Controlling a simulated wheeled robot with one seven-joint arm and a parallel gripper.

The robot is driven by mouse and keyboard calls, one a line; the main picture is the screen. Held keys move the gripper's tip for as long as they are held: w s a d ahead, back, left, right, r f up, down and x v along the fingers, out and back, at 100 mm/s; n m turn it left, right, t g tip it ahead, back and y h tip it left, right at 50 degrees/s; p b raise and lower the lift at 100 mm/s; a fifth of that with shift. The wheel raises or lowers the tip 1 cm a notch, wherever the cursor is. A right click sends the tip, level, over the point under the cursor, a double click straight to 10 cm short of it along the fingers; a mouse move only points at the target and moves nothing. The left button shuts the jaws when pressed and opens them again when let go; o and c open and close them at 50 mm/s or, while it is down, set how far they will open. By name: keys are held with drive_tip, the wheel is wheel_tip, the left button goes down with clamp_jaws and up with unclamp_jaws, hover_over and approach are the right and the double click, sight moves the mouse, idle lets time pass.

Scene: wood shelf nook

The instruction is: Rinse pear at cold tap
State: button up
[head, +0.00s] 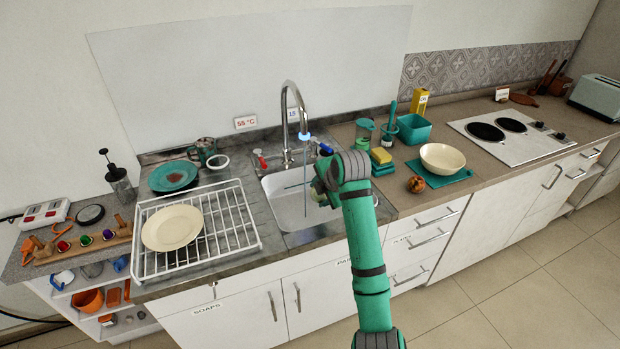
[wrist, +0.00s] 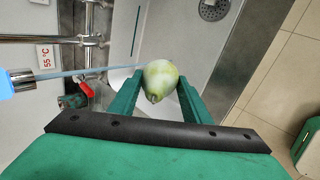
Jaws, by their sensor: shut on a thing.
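My gripper (wrist: 161,92) is shut on a pale green pear (wrist: 161,78), held between its two green fingers. In the head view my gripper (head: 322,190) is over the sink (head: 290,212), and its wrist mostly hides the pear. The tap (head: 291,92) has a blue-lit spout, and a thin bluish stream (head: 305,175) runs down from it. In the wrist view the stream (wrist: 95,72) reaches the pear's edge; whether it hits the pear or passes behind is unclear. The blue handle (head: 325,149) is at the tap's right, the red handle (head: 260,158) at its left.
A dish rack (head: 215,235) with a cream plate (head: 172,228) stands left of the sink. At right are a sponge (head: 381,156), a teal box (head: 413,129), a cream bowl (head: 442,158) on a teal mat (head: 462,176), and a reddish fruit (head: 416,184).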

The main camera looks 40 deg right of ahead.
drive_tip(key=s+a+r, duration=0.1)
drive_tip(key=s+r, duration=0.3)
drive_tip(key=s, duration=0.1)
idle(0.5)
drive_tip(key=shift+a, duration=0.1)
idle(0.6)
